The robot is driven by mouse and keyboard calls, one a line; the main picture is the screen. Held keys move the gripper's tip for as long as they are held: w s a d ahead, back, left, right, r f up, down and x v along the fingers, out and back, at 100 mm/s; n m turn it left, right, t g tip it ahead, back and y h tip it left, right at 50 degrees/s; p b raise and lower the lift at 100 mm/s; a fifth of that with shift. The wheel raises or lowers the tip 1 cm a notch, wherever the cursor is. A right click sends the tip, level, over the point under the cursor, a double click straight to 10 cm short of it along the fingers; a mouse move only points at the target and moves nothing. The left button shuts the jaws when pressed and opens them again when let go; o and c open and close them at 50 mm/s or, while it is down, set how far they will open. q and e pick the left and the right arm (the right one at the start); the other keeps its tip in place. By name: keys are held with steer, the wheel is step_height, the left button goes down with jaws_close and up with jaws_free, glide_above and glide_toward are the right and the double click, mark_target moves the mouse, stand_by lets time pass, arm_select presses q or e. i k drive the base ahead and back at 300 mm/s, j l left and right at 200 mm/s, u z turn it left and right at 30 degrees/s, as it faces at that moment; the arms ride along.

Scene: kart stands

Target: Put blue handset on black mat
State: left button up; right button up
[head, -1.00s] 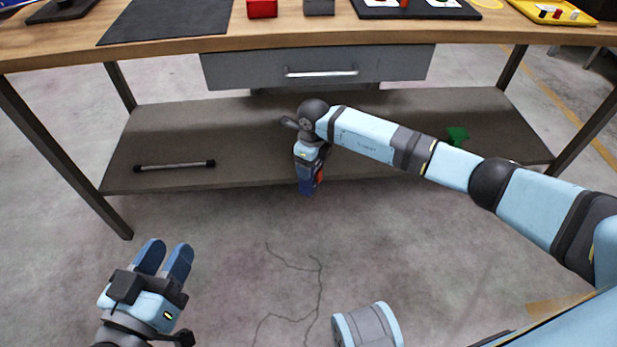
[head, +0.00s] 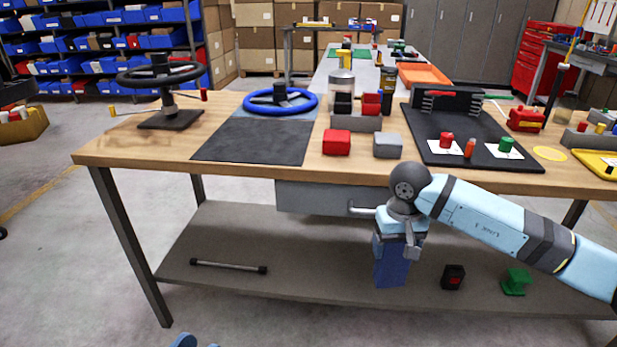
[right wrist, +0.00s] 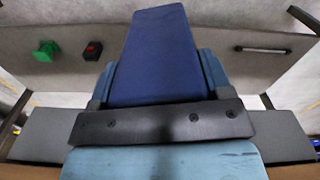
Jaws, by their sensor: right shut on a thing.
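The blue handset (head: 391,264) hangs below my right gripper (head: 401,238), which is shut on it and points down. They are in front of the table, below the tabletop's front edge. In the right wrist view the handset (right wrist: 155,60) shows as a dark blue block between the light blue fingers. A flat, bare black mat (head: 250,142) lies on the left half of the tabletop, up and left of the gripper.
A blue-rimmed wheel (head: 281,101) sits at the mat's back. Red (head: 336,142) and grey (head: 388,145) blocks stand right of it. A black board (head: 425,146) holds papers and small parts. The lower shelf (head: 320,275) carries a rod (head: 229,266), a black-red block (head: 453,277) and a green part (head: 516,281).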

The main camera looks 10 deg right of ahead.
mark_target(256, 141)
steer(key=i+j, duration=0.1)
steer(key=j, duration=0.3)
steer(key=i+j, duration=0.1)
steer(key=j, duration=0.35)
steer(key=i+j, duration=0.15)
steer(key=j, duration=0.25)
steer(key=i+j, duration=0.1)
steer(key=j, duration=0.3)
steer(key=i+j, duration=0.1)
steer(key=j, duration=0.35)
